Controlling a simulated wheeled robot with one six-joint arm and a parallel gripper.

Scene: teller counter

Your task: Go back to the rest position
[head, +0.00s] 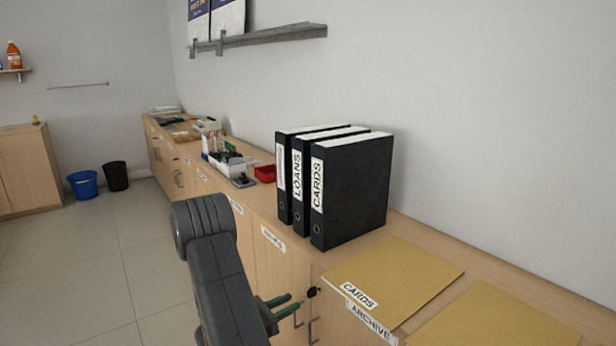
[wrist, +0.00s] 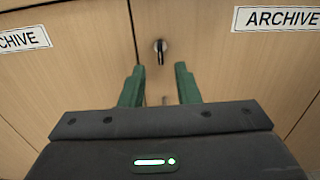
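My gripper (head: 284,306) is low in front of the counter's cabinet doors in the head view, with my dark arm reaching down to it. In the wrist view my gripper (wrist: 158,78) has its two green fingers apart with nothing held between them. A dark lock with a key (wrist: 160,50) is on the cabinet front, just beyond the fingertips. The lock also shows in the head view (head: 312,292), a little right of the fingers. The fingers look apart from it.
An ARCHIVE label (wrist: 283,18) is on the cabinet front. Black binders (head: 352,190) stand on the counter, with tan folders (head: 395,275) at its near edge. A red tray (head: 265,174) lies farther back. Open floor (head: 80,265) is at the left.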

